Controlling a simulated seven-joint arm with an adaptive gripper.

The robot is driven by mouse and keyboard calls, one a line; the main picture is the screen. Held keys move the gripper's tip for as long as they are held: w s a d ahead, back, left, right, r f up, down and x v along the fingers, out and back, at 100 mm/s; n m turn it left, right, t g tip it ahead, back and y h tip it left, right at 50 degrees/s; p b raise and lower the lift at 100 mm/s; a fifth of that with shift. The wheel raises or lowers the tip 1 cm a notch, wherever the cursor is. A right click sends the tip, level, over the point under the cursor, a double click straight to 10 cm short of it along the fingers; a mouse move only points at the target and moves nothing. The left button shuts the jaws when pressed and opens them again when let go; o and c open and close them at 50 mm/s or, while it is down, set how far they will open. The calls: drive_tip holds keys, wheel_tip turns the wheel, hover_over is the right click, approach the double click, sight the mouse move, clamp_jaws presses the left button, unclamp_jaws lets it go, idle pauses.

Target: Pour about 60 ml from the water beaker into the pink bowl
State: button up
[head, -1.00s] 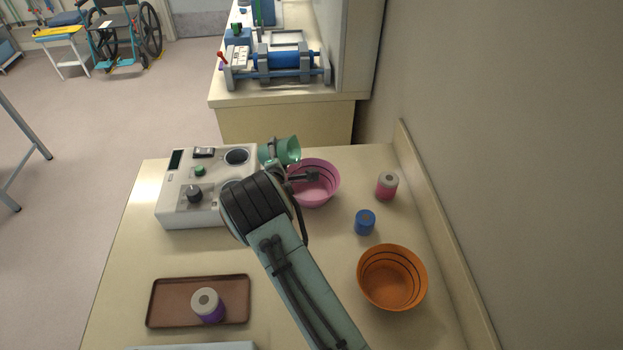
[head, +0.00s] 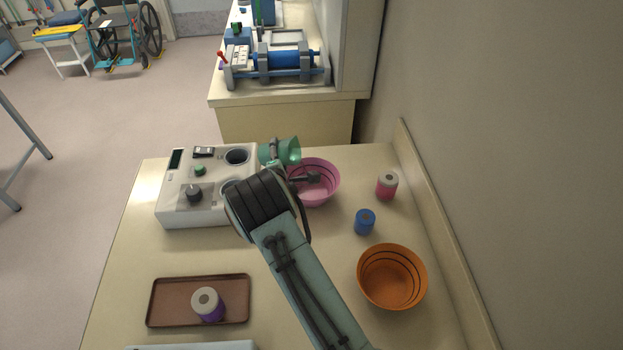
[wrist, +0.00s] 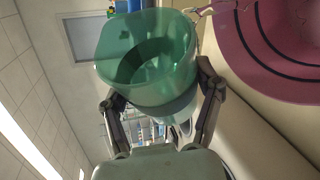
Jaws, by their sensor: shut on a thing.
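A green translucent beaker (head: 284,152) is held tilted in my gripper (wrist: 160,105), its mouth facing right over the far left rim of the pink bowl. In the wrist view the beaker (wrist: 150,60) fills the middle, with the fingers shut on both sides of it. I cannot make out the water level or a stream. The pink bowl (head: 327,172) stands on the counter, partly hidden behind my wrist; its ringed inside also shows in the wrist view (wrist: 237,50).
A white device (head: 170,207) with a dial stands left of my wrist. A pink-red jar (head: 387,188), a blue jar (head: 365,224) and an orange bowl (head: 392,250) are on the right. A brown tray (head: 165,305) holds a purple jar (head: 208,304). Counter between them is clear.

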drive_tip(key=shift+d+f+m, duration=0.1)
drive_tip(key=shift+f+m, duration=0.05)
drive_tip(key=shift+m, duration=0.15)
idle(0.4)
drive_tip(key=shift+s+d+r+m+p, duration=0.3)
drive_tip(key=shift+d+m+p, duration=0.1)
drive_tip(key=shift+d+p, duration=0.15)
idle(0.4)
drive_tip(key=shift+w+a+n, duration=0.35)
drive_tip(key=shift+a+n, duration=0.45)
drive_tip(key=shift+a, duration=0.1)
drive_tip(key=shift+f+n+g+h, duration=0.15)
drive_tip(key=shift+n+g+h, duration=0.3)
drive_tip(key=shift+n, duration=0.25)
drive_tip(key=shift+d+f, duration=0.15)
drive_tip(key=shift+f, duration=0.05)
drive_tip(key=shift+r+n+g+h, duration=0.25)
drive_tip(key=shift+r+n, duration=0.1)
drive_tip(key=shift+n, duration=0.35)
drive_tip(key=shift+f+n+h, duration=0.2)
drive_tip(key=shift+n+h, duration=0.1)
